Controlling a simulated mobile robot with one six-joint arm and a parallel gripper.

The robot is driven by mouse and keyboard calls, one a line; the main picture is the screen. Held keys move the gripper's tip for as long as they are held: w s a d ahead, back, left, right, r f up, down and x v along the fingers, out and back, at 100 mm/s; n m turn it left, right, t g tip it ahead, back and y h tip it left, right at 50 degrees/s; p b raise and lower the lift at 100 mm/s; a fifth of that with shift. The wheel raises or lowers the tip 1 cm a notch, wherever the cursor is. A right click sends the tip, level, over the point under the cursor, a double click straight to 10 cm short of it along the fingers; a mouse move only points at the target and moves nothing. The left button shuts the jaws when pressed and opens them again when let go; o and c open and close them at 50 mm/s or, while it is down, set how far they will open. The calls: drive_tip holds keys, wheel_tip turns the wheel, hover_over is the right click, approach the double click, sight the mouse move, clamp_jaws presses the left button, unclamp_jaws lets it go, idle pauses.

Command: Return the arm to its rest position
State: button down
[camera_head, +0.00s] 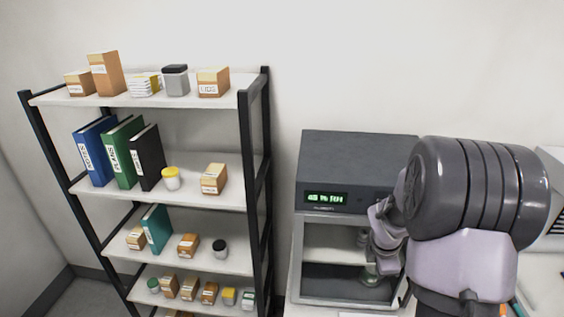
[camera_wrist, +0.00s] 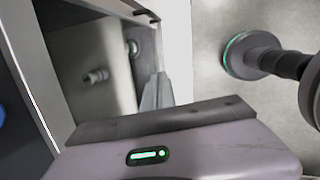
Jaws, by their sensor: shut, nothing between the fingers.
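My gripper (camera_wrist: 157,92) is shut and empty. In the wrist view its light purple body, with a small green light, fills the bottom, and its grey fingers point up beside the cabinet opening. In the head view my dark grey and purple arm stands at the right, in front of the dark-topped cabinet (camera_head: 343,158). The arm hides the cabinet's right side. My wrist is beside the cabinet's open front, and the fingers cannot be made out clearly there. I cannot tell whether they are inside the opening.
The cabinet has a green display (camera_head: 325,198) and pale inner walls. A black-framed shelf (camera_head: 190,196) with binders, boxes and jars stands at the left. A white surface (camera_head: 545,275) lies at the right, partly behind my arm. The cabinet's edges are close to my gripper.

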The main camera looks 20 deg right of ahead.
drive_tip(key=s+a+f+m+t+b, duration=0.25)
drive_tip(key=a+m+b, duration=0.45)
drive_tip(key=a+b, duration=0.5)
drive_tip(key=s+a+f+m+y+b, duration=0.2)
drive_tip(key=s+a+m+b, duration=0.4)
drive_tip(key=a, duration=0.3)
drive_tip(key=s+a+f+m+t+y+b, duration=0.1)
drive_tip(key=s+a+f+m+y+b, duration=0.2)
drive_tip(key=s+a+m+b, duration=0.3)
drive_tip(key=s+a+f, duration=0.1)
drive_tip(key=s+a, duration=0.2)
drive_tip(key=a, duration=0.1)
drive_tip(key=shift+s+a+f+b, duration=0.15)
drive_tip(key=shift+s+f+b, duration=0.1)
drive_tip(key=shift+b, duration=0.15)
